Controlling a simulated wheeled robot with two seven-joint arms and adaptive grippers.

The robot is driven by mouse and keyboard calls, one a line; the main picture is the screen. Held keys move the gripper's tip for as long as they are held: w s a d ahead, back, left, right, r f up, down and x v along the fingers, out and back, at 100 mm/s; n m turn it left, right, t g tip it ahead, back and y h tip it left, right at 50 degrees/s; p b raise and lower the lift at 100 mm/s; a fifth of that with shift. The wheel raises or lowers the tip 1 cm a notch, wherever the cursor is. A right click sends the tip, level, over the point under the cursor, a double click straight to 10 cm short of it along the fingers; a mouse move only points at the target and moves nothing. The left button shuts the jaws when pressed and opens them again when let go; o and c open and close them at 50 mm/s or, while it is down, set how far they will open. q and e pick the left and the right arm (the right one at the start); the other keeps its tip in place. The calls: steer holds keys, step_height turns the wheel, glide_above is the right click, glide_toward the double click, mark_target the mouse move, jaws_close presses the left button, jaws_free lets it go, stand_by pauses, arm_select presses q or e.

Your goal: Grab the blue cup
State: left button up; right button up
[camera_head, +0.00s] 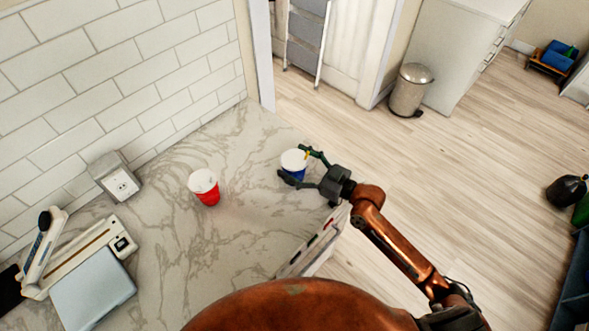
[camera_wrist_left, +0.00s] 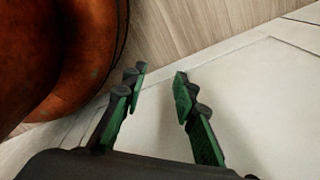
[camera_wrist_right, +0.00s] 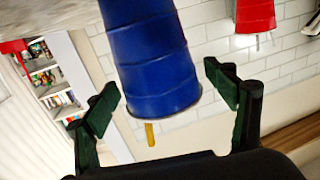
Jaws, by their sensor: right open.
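The blue cup (camera_head: 297,174), with a white top, stands upright on the marble counter near its right edge. My right gripper (camera_head: 294,168) reaches it from the right, with one finger on the far side and one on the near side. A gap shows at the right finger; contact at the left finger is unclear. My left gripper (camera_wrist_left: 157,85) is open and empty in its wrist view.
A red cup (camera_head: 208,196) stands left of the blue one, with clear counter (camera_head: 245,180) between. An outlet box (camera_head: 117,180) and a paper-trimmer-like device (camera_head: 85,255) are at the left. A rack-like object (camera_head: 315,245) stands at the counter's right edge. A bin (camera_head: 410,92) is on the floor.

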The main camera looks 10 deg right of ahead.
steer(key=c, duration=1)
arm_select(q)
steer(key=shift+s, duration=0.8)
steer(key=shift+w, duration=0.1)
arm_select(e)
steer(key=shift+r, duration=0.1)
